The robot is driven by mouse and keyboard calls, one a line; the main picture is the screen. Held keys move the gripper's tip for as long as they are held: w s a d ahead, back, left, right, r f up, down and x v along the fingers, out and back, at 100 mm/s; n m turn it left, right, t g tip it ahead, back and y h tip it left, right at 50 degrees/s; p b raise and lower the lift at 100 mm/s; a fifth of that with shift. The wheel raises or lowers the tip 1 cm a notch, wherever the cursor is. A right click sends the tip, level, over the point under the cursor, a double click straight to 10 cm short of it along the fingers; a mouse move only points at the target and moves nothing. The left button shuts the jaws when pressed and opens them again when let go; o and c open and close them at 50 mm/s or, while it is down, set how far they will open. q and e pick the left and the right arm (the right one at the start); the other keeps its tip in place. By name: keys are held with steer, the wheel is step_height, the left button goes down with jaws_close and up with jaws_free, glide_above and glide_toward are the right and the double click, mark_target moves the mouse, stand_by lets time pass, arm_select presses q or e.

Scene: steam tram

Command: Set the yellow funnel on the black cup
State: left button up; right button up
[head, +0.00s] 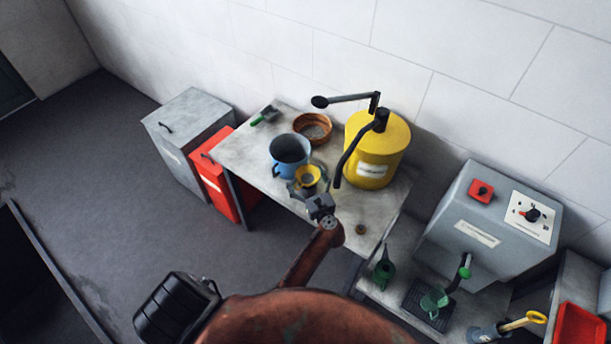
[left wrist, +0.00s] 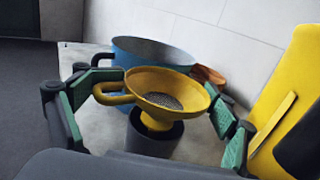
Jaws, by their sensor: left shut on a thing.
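The yellow funnel (head: 307,175) is above the table, at the end of my left arm in the head view. In the left wrist view the yellow funnel (left wrist: 145,84) is upright, with a dark mesh inside and a loop handle at its left. My left gripper (left wrist: 157,103) has green-padded fingers on either side of the funnel and is shut on it. The black cup (left wrist: 150,141) stands directly below, with the funnel's spout at its mouth. I cannot tell whether the funnel rests on the cup. The cup is mostly hidden in the head view. My right gripper is out of view.
A blue pot (head: 289,154) stands close behind the funnel, with a brown bowl (head: 313,128) beyond. A yellow tank (head: 377,150) with a black spout arm stands at the right. The table's front left edge (head: 258,188) is bare. A grey dispenser (head: 480,228) stands further right.

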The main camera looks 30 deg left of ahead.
arm_select(q)
steer(key=shift+f+b, duration=1)
steer(key=shift+f, duration=0.15)
steer(key=o, duration=1.4)
steer(key=shift+o, duration=0.2)
steer(key=shift+s+d, duration=0.1)
